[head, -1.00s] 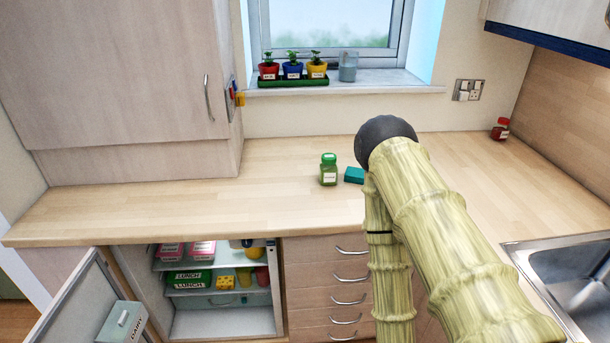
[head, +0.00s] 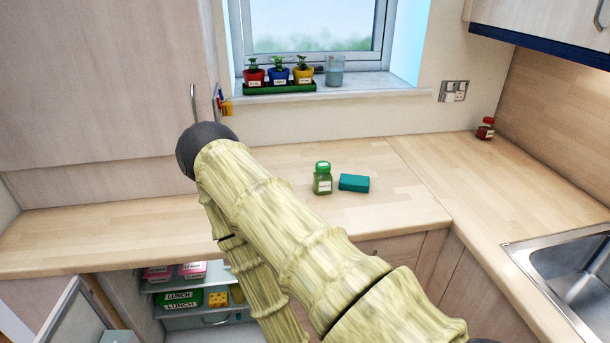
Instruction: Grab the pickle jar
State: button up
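The pickle jar (head: 322,180) is a small green jar with a green lid and a white label. It stands upright on the wooden worktop, left of a teal block. My arm crosses the lower middle of the head view, and its dark rounded elbow is at the left, over the worktop. My gripper is not visible in this view. Nothing covers the jar.
The teal block (head: 354,183) lies just right of the jar. A red jar (head: 485,128) stands at the back right corner. A sink (head: 570,262) is at the right. Potted plants (head: 278,76) stand on the windowsill. An open fridge (head: 160,300) is below the worktop.

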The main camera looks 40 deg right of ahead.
aim_at(323, 177)
jog(key=i, duration=0.1)
jog(key=z, duration=0.95)
